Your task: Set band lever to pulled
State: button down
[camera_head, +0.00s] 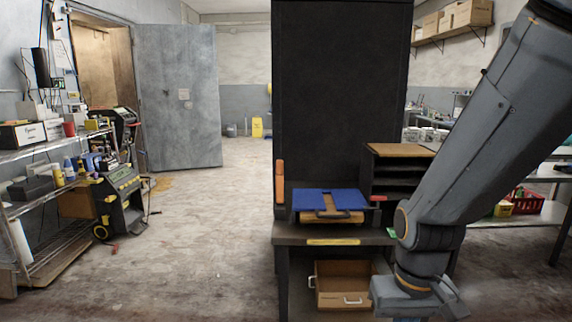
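No part is plainly marked as the band lever. An upright orange bar (280,182) stands at the left edge of the tall black panel. A small red-tipped piece (378,198) sticks out to the right of a blue-topped unit (328,198) with a dark front handle, on the dark bench (290,240). I cannot tell which of these is the lever. My gripper (418,302) is at the bottom, right of the bench front, below and right of both pieces and apart from them. Its fingertips are not clear, so its opening cannot be judged.
An open wooden drawer (340,296) with a pale handle sits under the bench. A dark shelf unit (395,165) stands behind my arm. A wire rack (45,225) and a wheeled machine (118,200) are at left. The floor (210,225) between is clear.

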aim_at(280, 176)
jog(key=z, duration=0.6)
jog(key=i, duration=1.45)
jog(key=u, duration=0.9)
jog(key=i, duration=0.35)
jog(key=u, duration=0.35)
